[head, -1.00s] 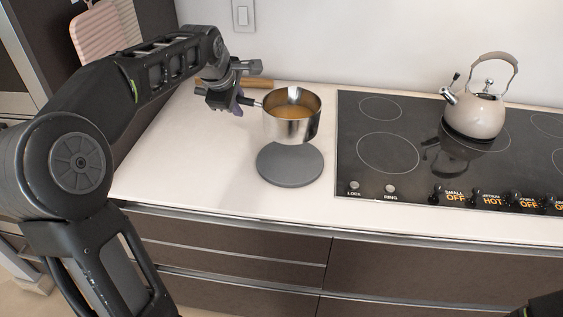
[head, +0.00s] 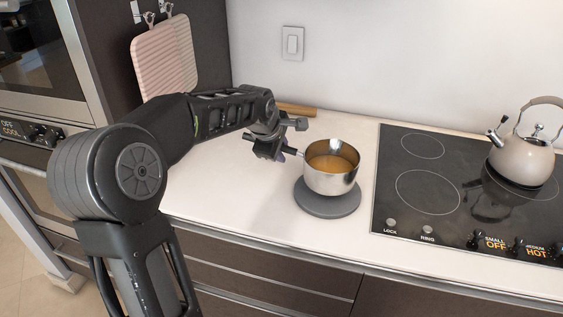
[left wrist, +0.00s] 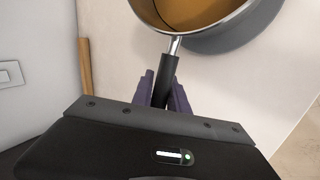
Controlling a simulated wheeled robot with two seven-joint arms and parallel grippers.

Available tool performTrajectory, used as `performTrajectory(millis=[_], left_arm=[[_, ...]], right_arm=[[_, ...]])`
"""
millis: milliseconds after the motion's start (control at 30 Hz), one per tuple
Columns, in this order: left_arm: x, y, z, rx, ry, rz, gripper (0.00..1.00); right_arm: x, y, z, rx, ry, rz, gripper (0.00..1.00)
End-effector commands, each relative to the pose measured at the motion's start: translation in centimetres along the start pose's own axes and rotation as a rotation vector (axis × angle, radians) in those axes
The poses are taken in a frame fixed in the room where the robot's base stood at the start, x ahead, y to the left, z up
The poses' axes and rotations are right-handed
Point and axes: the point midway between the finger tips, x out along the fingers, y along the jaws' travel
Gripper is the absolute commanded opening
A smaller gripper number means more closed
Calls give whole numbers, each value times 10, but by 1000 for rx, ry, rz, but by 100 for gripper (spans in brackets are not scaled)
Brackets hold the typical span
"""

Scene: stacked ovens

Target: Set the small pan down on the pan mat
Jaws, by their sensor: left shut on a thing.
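The small pan (head: 328,184) is shiny metal with a dark handle and holds an orange-brown liquid. It is upright and over the rear part of the round grey pan mat (head: 327,208). Whether its base touches the mat or hovers just above, I cannot tell. My left gripper (head: 284,153) is left of the pan and shut on its handle. In the left wrist view the purple fingers (left wrist: 164,90) clasp the black handle (left wrist: 169,72). Part of the mat (left wrist: 226,38) shows past the pan rim there. My right gripper is not in view.
A black cooktop (head: 430,160) with a beige kettle (head: 525,160) lies right of the mat. A wooden object (head: 297,110) lies against the back wall. Pink boards (head: 163,58) hang at the left near the stacked ovens (head: 35,55). The counter in front of the arm is clear.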

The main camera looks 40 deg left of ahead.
Motion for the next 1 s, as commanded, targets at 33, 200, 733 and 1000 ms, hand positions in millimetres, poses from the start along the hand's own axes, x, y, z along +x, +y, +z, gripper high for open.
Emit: performTrajectory(millis=[33, 200, 733, 1000], left_arm=[[1, 0, 0, -2, -1, 3, 0], [18, -12, 0, -2, 0, 0, 0], [32, -22, 0, 0, 0, -1, 22], [32, -21, 0, 0, 0, -1, 41]], right_arm=[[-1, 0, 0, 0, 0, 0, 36], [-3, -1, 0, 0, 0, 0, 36], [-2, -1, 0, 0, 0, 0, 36], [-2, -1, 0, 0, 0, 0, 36]])
